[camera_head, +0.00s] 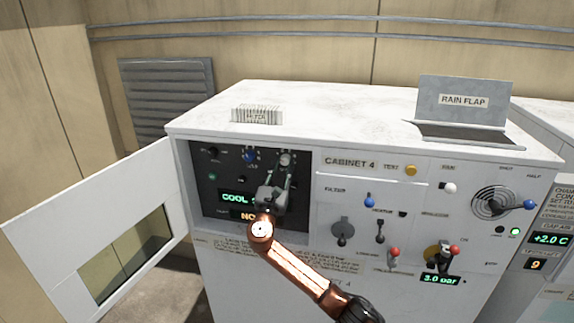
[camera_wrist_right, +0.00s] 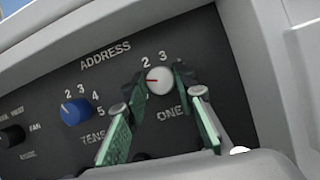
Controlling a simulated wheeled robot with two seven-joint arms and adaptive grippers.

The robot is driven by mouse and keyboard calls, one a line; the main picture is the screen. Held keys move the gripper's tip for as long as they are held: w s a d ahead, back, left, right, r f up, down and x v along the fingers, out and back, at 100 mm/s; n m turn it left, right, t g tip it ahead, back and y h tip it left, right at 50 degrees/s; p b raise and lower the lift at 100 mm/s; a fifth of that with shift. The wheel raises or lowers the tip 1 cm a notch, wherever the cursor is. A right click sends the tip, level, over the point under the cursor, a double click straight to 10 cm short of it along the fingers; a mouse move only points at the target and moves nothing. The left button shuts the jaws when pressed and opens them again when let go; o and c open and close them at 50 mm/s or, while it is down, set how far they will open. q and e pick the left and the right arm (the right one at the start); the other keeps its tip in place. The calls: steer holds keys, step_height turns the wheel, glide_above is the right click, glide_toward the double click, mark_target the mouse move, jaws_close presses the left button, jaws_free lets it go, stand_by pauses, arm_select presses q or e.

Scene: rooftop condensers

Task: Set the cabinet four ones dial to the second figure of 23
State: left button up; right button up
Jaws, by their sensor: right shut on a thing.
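The cabinet four ones dial (camera_wrist_right: 159,80) is a round pale knob with a red pointer line, under the figures 2 and 3 in the right wrist view. The line points to the left, below the 2; a finger hides what it points at. The dial also shows small in the head view (camera_head: 286,159). My right gripper (camera_wrist_right: 161,84) is shut on the ones dial, one finger on each side; it reaches up to the dial in the head view (camera_head: 283,168). The blue tens dial (camera_wrist_right: 75,112) is to the left. My left gripper is not in view.
The open white door (camera_head: 95,220) of cabinet four (camera_head: 345,110) swings out at the left. Green and orange displays (camera_head: 236,197) are partly behind my right gripper. Levers and a red-knobbed valve (camera_head: 393,254) are on the right panel.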

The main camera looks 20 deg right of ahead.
steer(key=shift+d+m+b, duration=0.15)
steer(key=shift+m+b, duration=0.15)
steer(key=shift+f+m+g+h+b, duration=0.15)
steer(key=shift+m+g+h+b, duration=0.15)
steer(key=shift+m+h+b, duration=0.3)
steer(key=m+g+h+b, duration=0.1)
steer(key=m+g+b, duration=0.1)
steer(key=m+b, duration=0.3)
steer(key=shift+m, duration=0.5)
steer(key=m+g+b, duration=0.2)
steer(key=m, duration=0.1)
steer(key=shift+a+m+h, duration=0.2)
steer(key=shift+m+h, duration=0.1)
steer(key=shift+h, duration=0.1)
steer(key=shift+m+g+b, duration=0.5)
steer(key=shift+m, duration=0.6)
steer(key=m+g, duration=0.1)
steer(key=m, duration=0.2)
steer(key=shift+b, duration=0.35)
steer(key=m, duration=0.1)
steer(key=m+g+y, duration=0.1)
steer(key=m, duration=0.3)
steer(key=shift+r+g+y, duration=0.3)
